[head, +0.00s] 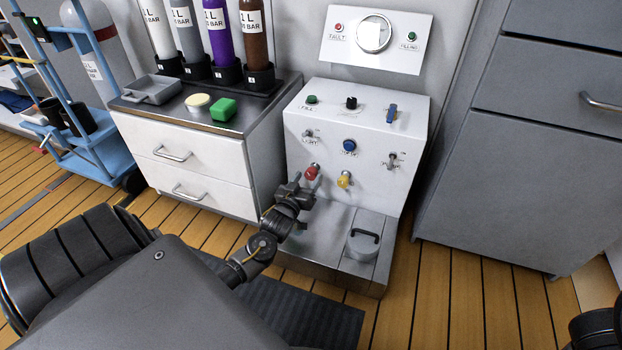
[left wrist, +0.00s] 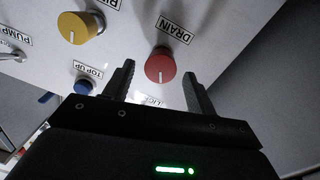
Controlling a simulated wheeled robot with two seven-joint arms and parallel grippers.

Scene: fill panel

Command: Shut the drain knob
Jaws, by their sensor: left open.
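The drain knob (head: 311,172) is red and sits low on the left of the white panel's front (head: 362,150). In the left wrist view the red knob (left wrist: 160,65) lies beside its DRAIN label, with its white mark pointing down in the picture. My left gripper (head: 306,186) is at the panel, close to the knob. In the left wrist view its fingers (left wrist: 160,82) are open, one on each side of the knob's lower part, with visible gaps. Whether they touch it lower down I cannot tell.
A yellow knob (head: 344,180) is just right of the red one, with a blue button (head: 349,146) above. A metal tray (head: 330,240) with a lidded pot (head: 362,245) lies below. A white drawer cabinet (head: 195,165) stands left and a grey cabinet (head: 520,150) right.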

